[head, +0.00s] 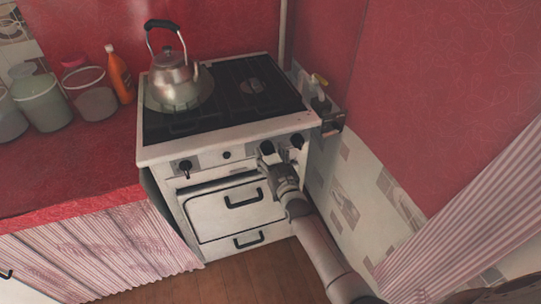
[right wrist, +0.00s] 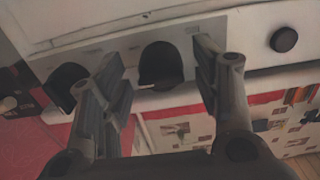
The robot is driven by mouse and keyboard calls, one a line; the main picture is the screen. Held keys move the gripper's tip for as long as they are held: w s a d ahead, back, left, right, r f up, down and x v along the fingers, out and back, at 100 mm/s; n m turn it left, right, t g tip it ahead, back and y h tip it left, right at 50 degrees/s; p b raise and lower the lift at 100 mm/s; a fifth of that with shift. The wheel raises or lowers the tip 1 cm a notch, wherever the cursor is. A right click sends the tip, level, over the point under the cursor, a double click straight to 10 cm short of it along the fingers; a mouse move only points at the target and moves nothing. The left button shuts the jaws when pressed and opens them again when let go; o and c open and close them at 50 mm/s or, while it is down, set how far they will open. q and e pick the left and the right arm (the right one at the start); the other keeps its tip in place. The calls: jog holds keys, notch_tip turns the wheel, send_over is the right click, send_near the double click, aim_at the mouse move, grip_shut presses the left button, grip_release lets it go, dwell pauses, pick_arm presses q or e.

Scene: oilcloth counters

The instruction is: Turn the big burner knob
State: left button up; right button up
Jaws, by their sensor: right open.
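The white stove (head: 163,154) has several dark knobs along its front panel. My right gripper (head: 267,158) is in front of the panel, at the knob just left of the far-right one. In the right wrist view, its two fingers (right wrist: 160,75) are spread apart, with a black knob (right wrist: 160,62) between them and a gap visible on both sides. A second black knob (right wrist: 66,85) sits beside the left finger, and a small round knob (right wrist: 284,39) is to the right. In the head view, another knob (head: 185,167) is at the panel's left. My left gripper is not in view.
A steel kettle (head: 175,80) stands on the left of the cooktop (head: 240,112). Jars (head: 92,98) and an orange bottle (head: 120,75) stand on the red counter (head: 60,175). A wall (head: 345,175) is close on the stove's right. Oven handles (head: 245,199) stick out below the knobs.

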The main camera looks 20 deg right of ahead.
pick_arm(q)
jog(key=shift+s+a, duration=0.1)
pick_arm(e)
jog(key=shift+c, duration=0.9)
jog(key=c, duration=0.9)
pick_arm(q)
jog(key=shift+s, duration=0.25)
pick_arm(e)
jog(key=shift+o, duration=0.2)
jog(key=shift+n, duration=0.4)
pick_arm(q)
notch_tip(320, 180, down, 3)
jog(key=b, duration=0.3)
jog(key=shift+f, duration=0.1)
pick_arm(e)
jog(key=n, duration=1.7)
jog(key=shift+d, duration=0.1)
